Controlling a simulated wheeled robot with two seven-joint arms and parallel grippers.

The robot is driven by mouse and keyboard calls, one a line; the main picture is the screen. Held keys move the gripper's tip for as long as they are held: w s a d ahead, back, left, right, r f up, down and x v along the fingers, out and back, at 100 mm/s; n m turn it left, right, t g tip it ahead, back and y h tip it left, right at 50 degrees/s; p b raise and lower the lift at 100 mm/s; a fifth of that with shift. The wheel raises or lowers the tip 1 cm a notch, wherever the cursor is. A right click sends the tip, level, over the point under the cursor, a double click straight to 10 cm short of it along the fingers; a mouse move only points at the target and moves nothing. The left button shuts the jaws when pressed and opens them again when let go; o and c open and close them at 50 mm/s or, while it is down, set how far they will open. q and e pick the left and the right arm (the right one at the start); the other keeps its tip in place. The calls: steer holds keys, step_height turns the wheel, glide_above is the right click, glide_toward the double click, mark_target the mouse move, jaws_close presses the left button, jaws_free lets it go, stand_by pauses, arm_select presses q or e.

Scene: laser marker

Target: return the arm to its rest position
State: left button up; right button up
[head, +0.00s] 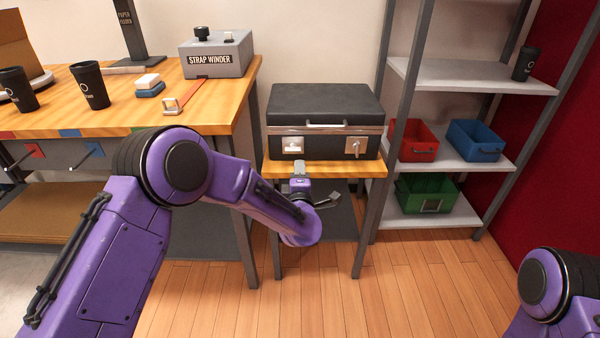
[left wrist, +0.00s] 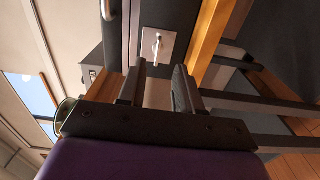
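My left arm (head: 205,180) reaches out from the left towards the black case (head: 325,105) on a small wooden stand. My left gripper (head: 300,168) is just in front of the case's left silver plate (head: 294,145), low against the case front. In the left wrist view my left gripper (left wrist: 158,78) has its two fingers apart, with nothing seen held between them. A silver plate with a small lever (left wrist: 157,44) lies just beyond the fingertips. Of my right arm (head: 555,290), only a part shows at the lower right; its gripper is out of view.
A workbench (head: 215,105) at left holds a strap winder (head: 215,54) and black cups. The small stand (head: 375,168) is close under my gripper. A grey shelf rack (head: 470,80) with red (head: 415,150), blue and green bins stands at right. The floor (head: 420,290) in front is clear.

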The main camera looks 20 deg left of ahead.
arm_select(q)
steer(key=s+a+f+m+g+h, duration=0.1)
steer(key=s+a+f+m+g, duration=0.2)
steer(key=s+f, duration=0.55)
steer(key=s+a+f+m+g+h, duration=0.1)
steer(key=s+a+f+m+g, duration=0.15)
steer(key=s+f+m, duration=0.5)
steer(key=s+a+f+m+g+h, duration=0.15)
steer(key=s+f+g, duration=0.25)
steer(key=s+f, duration=0.6)
steer(key=s+a+f+m+g+y, duration=0.1)
steer(key=s+a+f+g, duration=0.15)
steer(key=s, duration=0.75)
steer(key=s+a+f+m+g+y, duration=0.1)
steer(key=s+a+g, duration=0.15)
steer(key=s, duration=0.65)
step_height(320, 180, up, 16)
steer(key=s+p, duration=0.1)
steer(key=p, duration=1.5)
steer(key=shift+s+a+r, duration=0.15)
steer(key=shift+a, duration=0.1)
